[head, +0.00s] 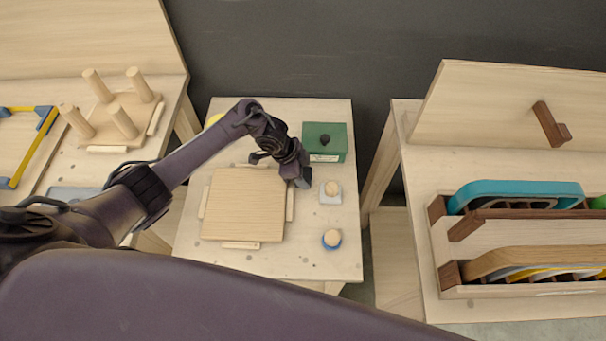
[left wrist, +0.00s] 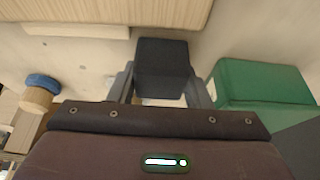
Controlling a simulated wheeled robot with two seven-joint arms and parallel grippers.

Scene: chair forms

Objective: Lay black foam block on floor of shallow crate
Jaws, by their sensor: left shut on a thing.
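The black foam block (left wrist: 162,62) is between the two fingers of my left gripper (left wrist: 163,85) in the left wrist view. In the head view my left gripper (head: 301,176) is over the middle table, by the right edge of a square wooden board, and hides most of the block. It is shut on the block; I cannot tell whether the block touches the table. No empty shallow crate shows plainly. A low wooden crate (head: 505,291) with curved pieces in it stands on the right table. My right gripper is not in view.
A square board (head: 243,205), a green box (head: 325,141) and two small knobs (head: 332,188) (head: 332,238) are close to the gripper. A peg stand (head: 110,115) and a yellow-and-blue frame (head: 35,150) are at left.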

